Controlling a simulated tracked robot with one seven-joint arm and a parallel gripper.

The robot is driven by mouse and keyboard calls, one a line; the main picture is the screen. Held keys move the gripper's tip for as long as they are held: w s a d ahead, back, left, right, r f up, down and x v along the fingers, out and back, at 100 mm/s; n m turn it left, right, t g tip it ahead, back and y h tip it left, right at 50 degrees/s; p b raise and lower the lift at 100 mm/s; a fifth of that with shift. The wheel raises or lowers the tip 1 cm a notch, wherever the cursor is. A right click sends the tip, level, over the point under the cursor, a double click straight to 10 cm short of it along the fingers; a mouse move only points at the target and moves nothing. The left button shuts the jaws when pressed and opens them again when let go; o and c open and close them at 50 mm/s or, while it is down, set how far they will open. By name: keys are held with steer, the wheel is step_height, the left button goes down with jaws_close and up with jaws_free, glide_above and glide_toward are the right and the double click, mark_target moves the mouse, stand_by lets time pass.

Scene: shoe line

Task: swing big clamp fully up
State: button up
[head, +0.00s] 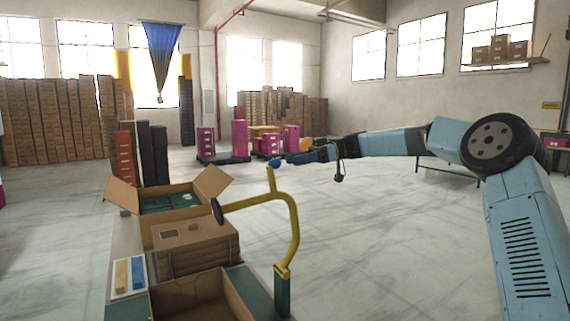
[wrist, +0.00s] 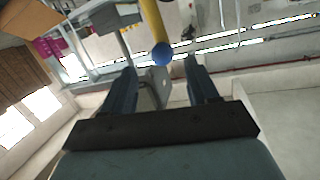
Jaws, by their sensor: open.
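The big clamp (head: 293,222) is a yellow curved arm rising from a green post beside the boxes in the head view. Its upper bar reaches left to a dark round pad (head: 217,211), held above a closed carton. A short yellow lever stands up from the bar and ends in a blue knob (head: 275,163). My gripper (head: 287,160) is just right of the knob, at about its height. In the wrist view my gripper (wrist: 160,72) is open, with the blue knob (wrist: 162,54) near and between the fingertips. I cannot tell whether they touch.
A closed carton (head: 192,247) sits under the pad. An open carton (head: 165,198) stands behind it and another open box (head: 195,296) in front. A small panel with blue and yellow strips (head: 129,275) lies at left. The floor right of the clamp is clear.

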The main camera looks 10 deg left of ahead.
steer(key=v, duration=0.9)
steer(key=shift+a+f, duration=0.1)
steer(key=shift+f, duration=0.05)
